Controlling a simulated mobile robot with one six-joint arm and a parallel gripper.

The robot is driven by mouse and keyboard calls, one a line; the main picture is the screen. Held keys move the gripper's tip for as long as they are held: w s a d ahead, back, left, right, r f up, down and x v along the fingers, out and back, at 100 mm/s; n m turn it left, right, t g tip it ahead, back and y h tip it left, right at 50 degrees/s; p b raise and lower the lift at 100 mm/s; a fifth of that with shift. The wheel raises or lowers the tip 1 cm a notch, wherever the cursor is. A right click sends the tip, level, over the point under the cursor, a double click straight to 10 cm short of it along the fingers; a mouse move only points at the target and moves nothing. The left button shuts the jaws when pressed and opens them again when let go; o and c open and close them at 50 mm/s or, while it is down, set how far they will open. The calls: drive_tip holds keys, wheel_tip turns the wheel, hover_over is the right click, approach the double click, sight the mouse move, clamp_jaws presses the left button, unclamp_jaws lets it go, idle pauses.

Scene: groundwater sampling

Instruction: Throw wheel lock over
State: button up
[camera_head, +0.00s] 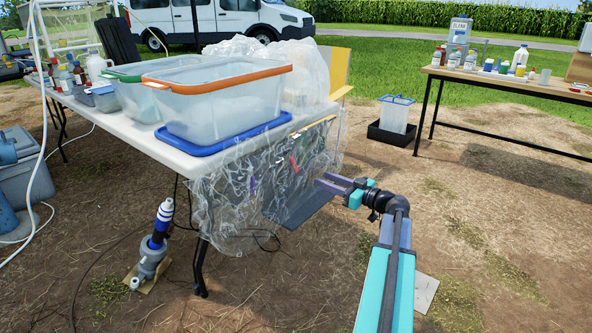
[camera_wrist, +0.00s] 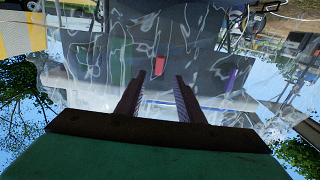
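I cannot make out a wheel lock in either view. In the head view, my gripper (camera_head: 320,181) reaches left to the clear plastic sheet (camera_head: 222,205) hanging from the table's near right end. In the wrist view, which appears upside down, its two dark fingers (camera_wrist: 160,77) stand apart with nothing visible between them. Beyond the fingertips, a dark panel (camera_wrist: 195,60) shows behind the sheet, with a small red item (camera_wrist: 160,64) on it. Whether the fingers touch the sheet, I cannot tell.
The white table (camera_head: 190,160) carries a clear bin with an orange rim (camera_head: 225,100) on a blue lid (camera_head: 222,138). A grey-blue pump-like device (camera_head: 153,250) stands on the ground by the table leg. A second table (camera_head: 515,83) is at right.

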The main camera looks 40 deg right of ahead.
sight(297, 169)
drive_tip(key=b+x, duration=0.4)
drive_tip(key=x, duration=0.9)
drive_tip(key=shift+w, duration=0.2)
drive_tip(key=shift+c, duration=0.4)
clamp_jaws()
